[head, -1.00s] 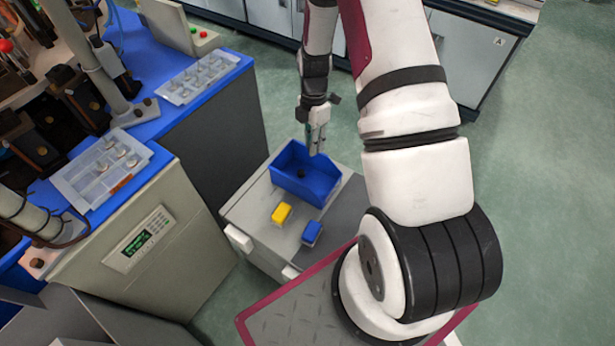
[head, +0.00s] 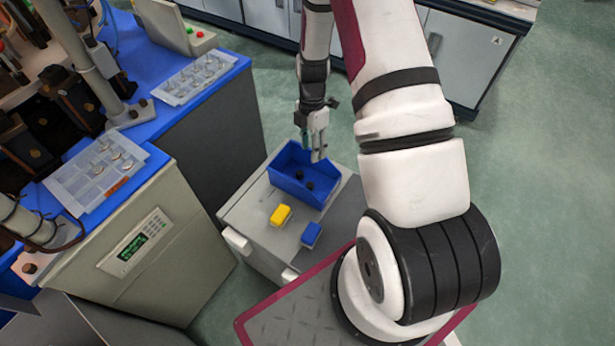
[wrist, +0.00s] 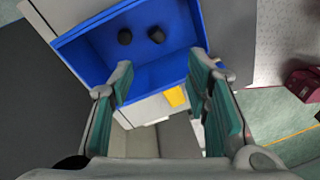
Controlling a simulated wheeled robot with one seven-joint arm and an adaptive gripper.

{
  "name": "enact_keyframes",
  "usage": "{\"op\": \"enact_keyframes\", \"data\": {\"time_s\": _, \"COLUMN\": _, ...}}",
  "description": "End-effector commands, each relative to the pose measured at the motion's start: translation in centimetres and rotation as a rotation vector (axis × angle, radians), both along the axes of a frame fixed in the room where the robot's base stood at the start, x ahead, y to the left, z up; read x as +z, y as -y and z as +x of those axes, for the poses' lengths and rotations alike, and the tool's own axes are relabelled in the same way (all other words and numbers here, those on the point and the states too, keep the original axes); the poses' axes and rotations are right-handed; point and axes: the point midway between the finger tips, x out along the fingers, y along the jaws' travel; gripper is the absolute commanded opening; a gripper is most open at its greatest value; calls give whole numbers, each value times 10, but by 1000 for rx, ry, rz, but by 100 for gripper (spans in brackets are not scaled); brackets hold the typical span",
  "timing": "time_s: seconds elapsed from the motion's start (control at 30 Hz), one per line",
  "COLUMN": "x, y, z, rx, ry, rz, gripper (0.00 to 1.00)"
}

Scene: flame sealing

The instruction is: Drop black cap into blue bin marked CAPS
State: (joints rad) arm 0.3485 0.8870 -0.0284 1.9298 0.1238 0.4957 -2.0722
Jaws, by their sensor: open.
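The blue bin (head: 322,197) stands on a grey cabinet top in the head view; no marking on it is legible. Two black caps lie apart on its floor: one (wrist: 125,37) at the left and one (wrist: 157,35) at the right in the wrist view. The caps also show small and dark in the head view (head: 309,186). My gripper (head: 318,157) is above the bin at its far right side. In the wrist view my gripper (wrist: 165,95) has its green-padded fingers spread, with nothing between them.
A yellow box (head: 281,215) and a small blue box (head: 311,234) sit on the grey cabinet (head: 255,213) in front of the bin. Clear trays (head: 195,78) with small parts rest on the blue bench (head: 150,75) at left. Green floor is free at right.

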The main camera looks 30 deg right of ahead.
Motion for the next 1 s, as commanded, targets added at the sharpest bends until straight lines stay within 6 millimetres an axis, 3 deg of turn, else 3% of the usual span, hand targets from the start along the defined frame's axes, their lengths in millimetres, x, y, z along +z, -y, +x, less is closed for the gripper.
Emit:
{"op": "enact_keyframes", "data": {"time_s": 0.4, "x": 75, "y": 8, "z": 12, "rx": 0, "ry": 5, "rz": -1, "gripper": 44}}
{"op": "enact_keyframes", "data": {"time_s": 0.6, "x": 103, "y": 10, "z": 15, "rx": 1, "ry": 2, "rz": -1, "gripper": 44}}
{"op": "enact_keyframes", "data": {"time_s": 1.0, "x": 114, "y": 11, "z": 17, "rx": 0, "ry": 0, "rz": 0, "gripper": 44}}
